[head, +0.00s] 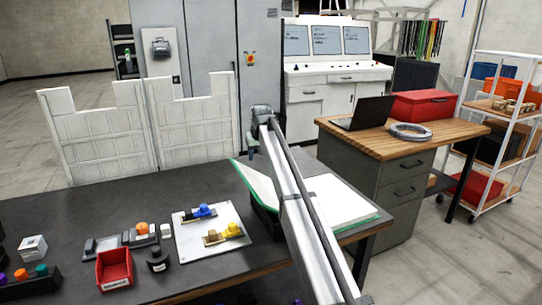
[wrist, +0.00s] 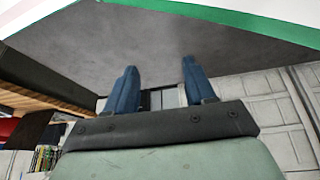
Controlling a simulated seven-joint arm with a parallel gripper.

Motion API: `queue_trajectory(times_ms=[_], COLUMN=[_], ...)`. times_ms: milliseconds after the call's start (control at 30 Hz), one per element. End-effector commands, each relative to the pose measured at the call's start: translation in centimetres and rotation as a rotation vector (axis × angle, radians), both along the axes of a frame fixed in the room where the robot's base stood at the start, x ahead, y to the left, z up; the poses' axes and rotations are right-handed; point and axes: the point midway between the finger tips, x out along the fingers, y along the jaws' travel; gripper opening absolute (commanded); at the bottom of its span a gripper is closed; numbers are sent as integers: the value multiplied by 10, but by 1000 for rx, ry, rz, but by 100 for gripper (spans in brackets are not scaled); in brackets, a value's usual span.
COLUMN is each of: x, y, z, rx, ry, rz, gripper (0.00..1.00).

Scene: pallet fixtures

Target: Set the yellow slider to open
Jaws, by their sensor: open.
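The yellow slider (head: 232,230) sits toward the right end of a short tan rail (head: 214,238) on a white plate (head: 186,244), on the dark table. A blue slider (head: 203,210) is on a second rail behind it on the same plate. Any markings by the yellow slider are too small to read. My gripper is open and empty, with two blue fingers apart in the wrist view (wrist: 159,70). In the head view my arm reaches past the right of the plate, and its end is well beyond and above it. The sliders do not show in the wrist view.
A green-edged open binder-like item (head: 338,203) lies right of the plate, partly behind my arm. A red bin (head: 114,269) and small coloured-knob parts (head: 141,229) stand left of it. White panels (head: 107,135) rise behind the table. Space directly around the yellow slider looks clear.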

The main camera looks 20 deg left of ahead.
Motion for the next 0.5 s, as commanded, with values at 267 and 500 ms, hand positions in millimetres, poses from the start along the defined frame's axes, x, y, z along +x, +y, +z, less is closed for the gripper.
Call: queue_trajectory(times_ms=[267,500], x=[20,27], y=[-30,-41], z=[-7,-9], rx=[-21,-30], ry=[-44,-61], rz=[-10,-12], gripper=[54,54])
